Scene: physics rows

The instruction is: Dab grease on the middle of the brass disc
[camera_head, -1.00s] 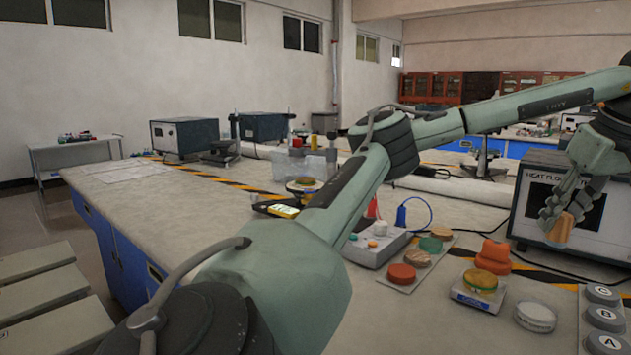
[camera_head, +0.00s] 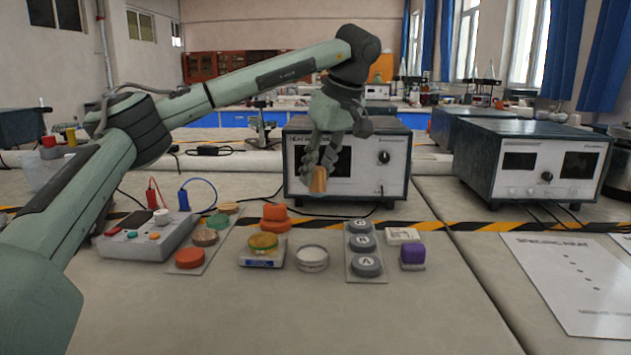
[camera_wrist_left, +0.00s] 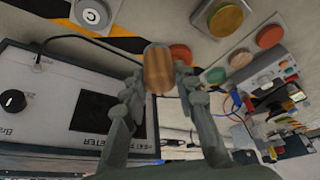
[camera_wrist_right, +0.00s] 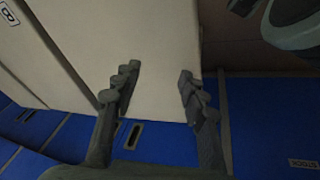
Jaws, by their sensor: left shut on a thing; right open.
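A yellow-brass disc (camera_head: 263,241) with a green rim lies on a small white and blue stand on the bench. It also shows in the left wrist view (camera_wrist_left: 226,17). My left gripper (camera_head: 319,170) is shut on a tan, wood-coloured cylinder (camera_head: 318,180) and holds it in the air, behind and right of the disc. The cylinder also shows between the fingers in the left wrist view (camera_wrist_left: 158,68). A round white-topped tin (camera_head: 312,258) stands right of the disc; I cannot tell what it contains. My right gripper (camera_wrist_right: 158,76) is open and empty, near the bench edge.
A stacked orange piece (camera_head: 275,217) stands behind the disc. A card with coloured discs (camera_head: 190,258) and a wired box (camera_head: 150,238) lie left. A lettered button plate (camera_head: 366,266) and purple block (camera_head: 412,256) lie right. A heat unit (camera_head: 395,180) stands behind. The front bench is clear.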

